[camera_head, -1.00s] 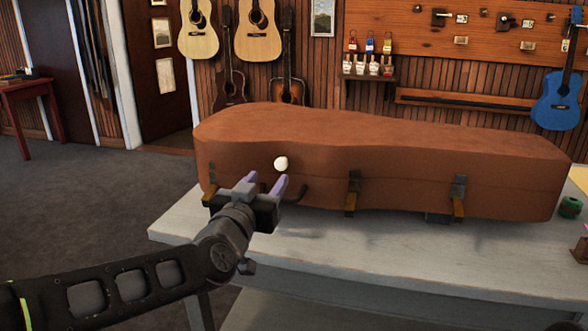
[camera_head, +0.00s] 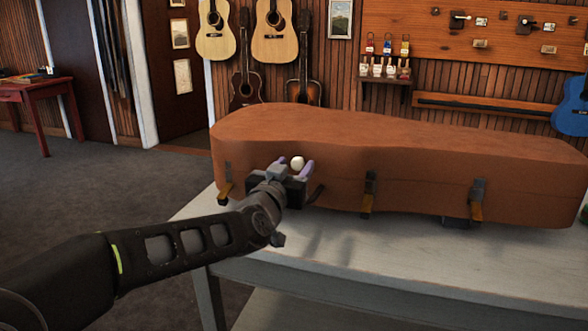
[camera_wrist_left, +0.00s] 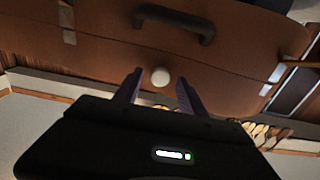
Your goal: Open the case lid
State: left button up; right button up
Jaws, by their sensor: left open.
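The brown instrument case (camera_head: 420,195) lies closed on the table, its lid (camera_head: 400,140) down. A small white round knob (camera_head: 297,162) is on the case front; it also shows in the left wrist view (camera_wrist_left: 160,77). My left gripper (camera_head: 293,170) is open in front of the case, its purple fingers on either side of the knob. The wrist view shows the fingers (camera_wrist_left: 157,92) apart around the knob; I cannot tell whether they touch it. A dark handle (camera_wrist_left: 178,20) is on the same face. My right gripper is out of view.
Several dark and gold latches (camera_head: 368,195) line the case front. The grey-white table (camera_head: 350,245) is bare in front of the case. Guitars (camera_head: 273,30) hang on the wall behind. A red side table (camera_head: 35,90) stands at the far left.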

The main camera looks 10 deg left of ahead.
pick_arm(q)
jog(key=shift+w, duration=0.15)
jog(key=shift+c, duration=0.3)
grip_shut()
dwell(1.1)
